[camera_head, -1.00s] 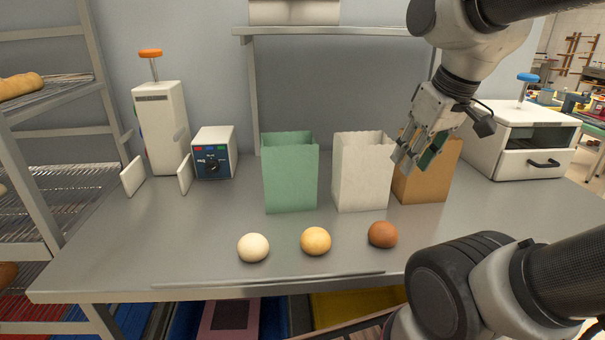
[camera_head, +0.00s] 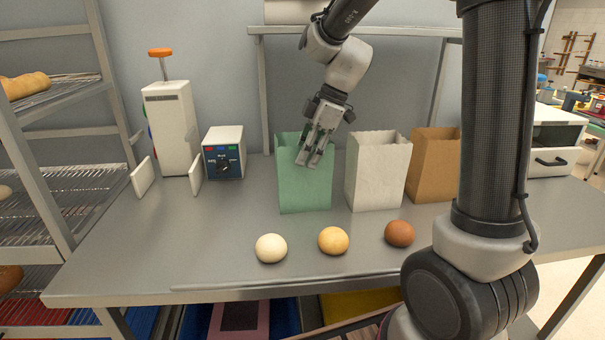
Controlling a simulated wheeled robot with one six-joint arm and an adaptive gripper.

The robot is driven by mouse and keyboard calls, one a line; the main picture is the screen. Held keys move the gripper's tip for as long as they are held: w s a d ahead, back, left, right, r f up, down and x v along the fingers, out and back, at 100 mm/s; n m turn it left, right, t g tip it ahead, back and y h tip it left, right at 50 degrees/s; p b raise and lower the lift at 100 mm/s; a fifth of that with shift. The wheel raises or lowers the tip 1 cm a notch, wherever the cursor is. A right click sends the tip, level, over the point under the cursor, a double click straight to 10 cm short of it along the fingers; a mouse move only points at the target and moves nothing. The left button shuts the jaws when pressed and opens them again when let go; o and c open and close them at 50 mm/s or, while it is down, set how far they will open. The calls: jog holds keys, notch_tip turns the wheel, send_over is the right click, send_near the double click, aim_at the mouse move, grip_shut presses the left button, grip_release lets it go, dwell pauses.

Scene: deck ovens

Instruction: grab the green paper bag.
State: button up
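The green paper bag (camera_head: 303,193) stands upright and open-topped on the grey metal table. My gripper (camera_head: 309,162) points down at the bag's upper right part, and its fingers overlap the bag's front face in this view. The fingers hide part of the bag's rim. Two fingertips show close together with a narrow gap between them. I cannot tell whether a bag wall is between them or whether they touch the bag.
A white paper bag (camera_head: 376,175) and a brown paper bag (camera_head: 432,170) stand to the right. Pale (camera_head: 271,248), yellow (camera_head: 333,240) and brown (camera_head: 399,233) round balls lie in front. A dial box (camera_head: 224,153) stands left. A shelf frame (camera_head: 350,31) rises behind.

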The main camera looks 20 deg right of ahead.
aim_at(299, 171)
jog(key=shift+x, duration=1.95)
jog(key=shift+w, duration=0.15)
jog(key=shift+c, duration=0.4)
grip_shut()
